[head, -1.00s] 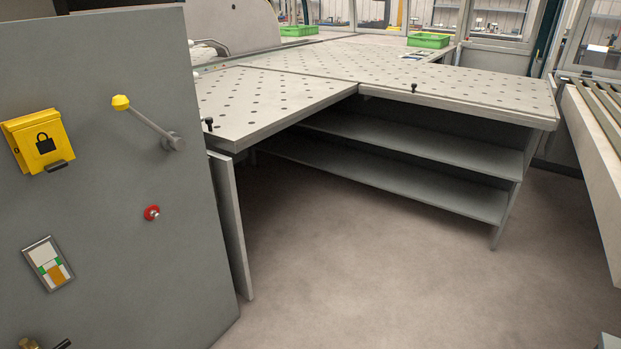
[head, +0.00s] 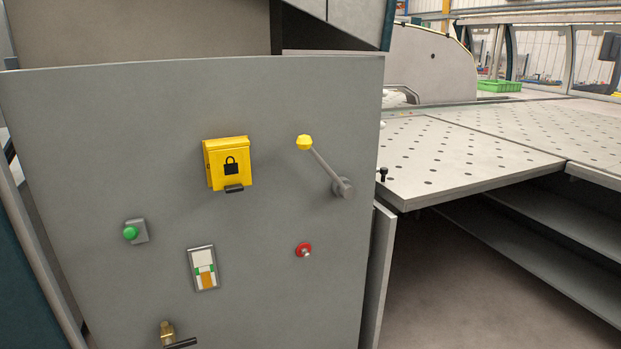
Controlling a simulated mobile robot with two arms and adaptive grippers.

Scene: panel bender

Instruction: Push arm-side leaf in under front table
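A pale perforated table leaf (head: 455,160) stands out beside the grey cabinet, at right of centre in the head view. It looks like the arm-side leaf. A small black knob (head: 383,174) stands on its near left corner. A seam separates the leaf from the larger perforated table (head: 560,132) behind and to the right, which looks like the front table. The leaf's top looks about level with that table. Part of the leaf's left side is hidden by the cabinet. Neither of my grippers is in view.
A grey cabinet (head: 110,160) fills the left, with a yellow lock box (head: 228,164), a yellow-knobbed lever (head: 325,168), a red button (head: 304,250) and a green button (head: 131,233). Shelves (head: 540,235) sit under the table. Floor (head: 450,300) shows clear before them.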

